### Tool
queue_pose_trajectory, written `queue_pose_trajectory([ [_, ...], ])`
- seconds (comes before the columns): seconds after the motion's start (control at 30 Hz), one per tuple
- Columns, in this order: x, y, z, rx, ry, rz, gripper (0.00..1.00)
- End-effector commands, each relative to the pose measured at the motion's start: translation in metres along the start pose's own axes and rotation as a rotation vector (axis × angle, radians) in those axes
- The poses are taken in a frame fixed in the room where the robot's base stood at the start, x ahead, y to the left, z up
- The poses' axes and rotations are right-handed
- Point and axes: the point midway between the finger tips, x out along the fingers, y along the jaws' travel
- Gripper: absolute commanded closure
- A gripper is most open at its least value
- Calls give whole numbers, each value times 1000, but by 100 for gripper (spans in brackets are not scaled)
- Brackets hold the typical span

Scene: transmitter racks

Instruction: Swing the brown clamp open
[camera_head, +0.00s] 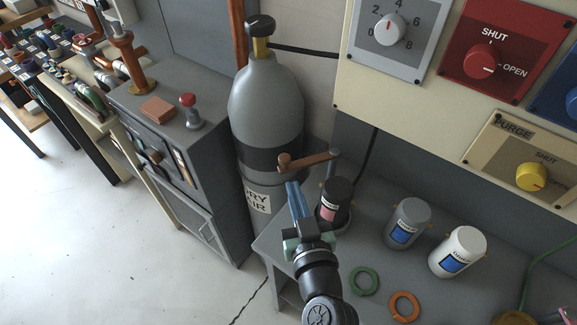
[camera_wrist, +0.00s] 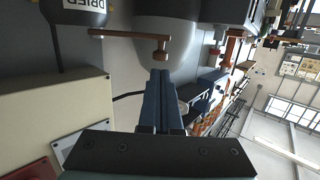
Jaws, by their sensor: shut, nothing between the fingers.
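The brown clamp (camera_head: 309,160) is a flat bar with a rounded knob at its left end, joined at its right end to an upright post. It reaches left from behind the black canister (camera_head: 335,194) toward the grey gas cylinder. In the wrist view the clamp (camera_wrist: 125,35) runs across the top, its knob just beyond my fingertips. My gripper (camera_head: 291,186) has long blue fingers pressed together and empty, just below the knob in the head view. The fingers also show in the wrist view (camera_wrist: 160,75). I cannot tell whether they touch the knob.
The grey cylinder (camera_head: 266,100) stands behind the clamp. A grey jar (camera_head: 407,222), a white jar (camera_head: 457,252), a green ring (camera_head: 364,281) and an orange ring (camera_head: 404,306) are on the grey bench. A control panel (camera_head: 425,95) overhangs at right. Open floor lies left.

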Motion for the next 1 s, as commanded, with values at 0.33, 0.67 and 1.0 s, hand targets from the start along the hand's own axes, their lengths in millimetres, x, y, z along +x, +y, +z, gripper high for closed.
queue_pose_trajectory([
  [0.33, 47, -1, -1, 0, -1, -2, 100],
  [0.67, 56, 0, 0, 0, 0, -1, 100],
  [1.0, 65, -4, 1, -3, 2, -2, 100],
])
